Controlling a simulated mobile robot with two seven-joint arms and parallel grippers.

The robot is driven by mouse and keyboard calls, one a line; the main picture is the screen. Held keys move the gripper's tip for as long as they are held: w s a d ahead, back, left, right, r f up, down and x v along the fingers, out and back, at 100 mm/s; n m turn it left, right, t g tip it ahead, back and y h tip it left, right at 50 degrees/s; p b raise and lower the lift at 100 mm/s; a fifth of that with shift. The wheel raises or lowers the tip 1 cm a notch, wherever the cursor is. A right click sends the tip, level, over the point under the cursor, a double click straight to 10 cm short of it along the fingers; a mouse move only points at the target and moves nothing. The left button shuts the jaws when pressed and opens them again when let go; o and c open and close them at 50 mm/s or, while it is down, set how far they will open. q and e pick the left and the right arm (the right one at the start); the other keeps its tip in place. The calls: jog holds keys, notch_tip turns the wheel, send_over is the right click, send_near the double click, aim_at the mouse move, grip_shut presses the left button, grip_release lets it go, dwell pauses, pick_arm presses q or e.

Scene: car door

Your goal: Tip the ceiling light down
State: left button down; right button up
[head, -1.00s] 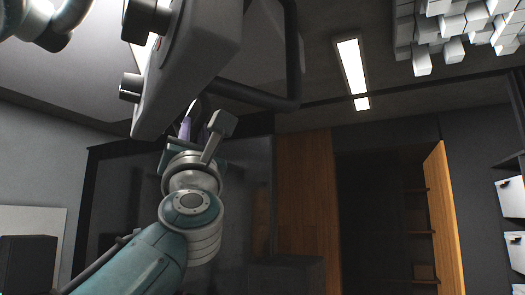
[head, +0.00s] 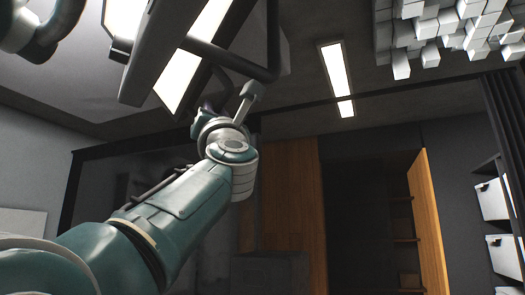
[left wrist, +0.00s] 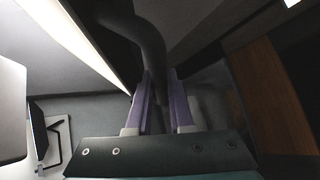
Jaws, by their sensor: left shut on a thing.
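The ceiling light (head: 152,52) hangs at the upper left in the head view, a grey tilted housing with a bright lit strip (head: 190,62). A dark bent handle bar (head: 232,63) sticks out from its right side. My left gripper (head: 208,108) reaches up from below to this bar. In the left wrist view the purple fingers (left wrist: 160,103) are closed around the dark bar (left wrist: 150,45), beside the lit panel (left wrist: 85,45). The exact contact is dark and partly hidden by my wrist. My right gripper is not in view.
Grey rounded parts (head: 35,30) hang at the top left. A lit ceiling panel (head: 336,70) and white hanging blocks (head: 440,30) are farther back. Wooden panels (head: 290,200) and an open dark doorway or cabinet (head: 365,200) stand behind. The air right of the arm looks clear.

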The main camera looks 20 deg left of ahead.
pick_arm(q)
jog(key=c, duration=0.8)
grip_release()
jog(key=b+v, duration=0.6)
jog(key=v, duration=0.4)
